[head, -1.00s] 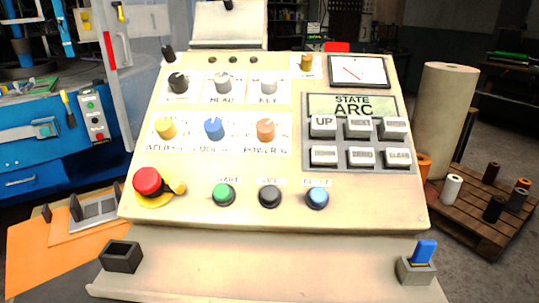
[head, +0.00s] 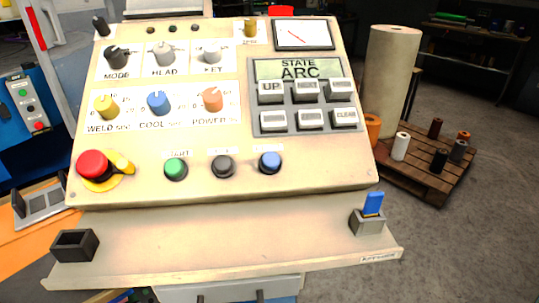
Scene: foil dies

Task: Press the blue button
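The blue button (head: 270,162) is a round push button in a dark collar. It is at the right end of the lower button row on the sloped cream control panel (head: 320,180). A black button (head: 223,166) and a green button (head: 176,168) sit to its left in the same row. A blue knob (head: 158,103) is higher up, between a yellow and an orange knob. The label above the blue button is too blurred to read. My gripper is not in view.
A red mushroom button (head: 93,164) is at the panel's lower left. A keypad (head: 306,105) sits under a small display at right. The ledge below holds an empty black box (head: 75,245) and a grey holder (head: 368,222) with a blue item. A pallet (head: 425,175) stands right.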

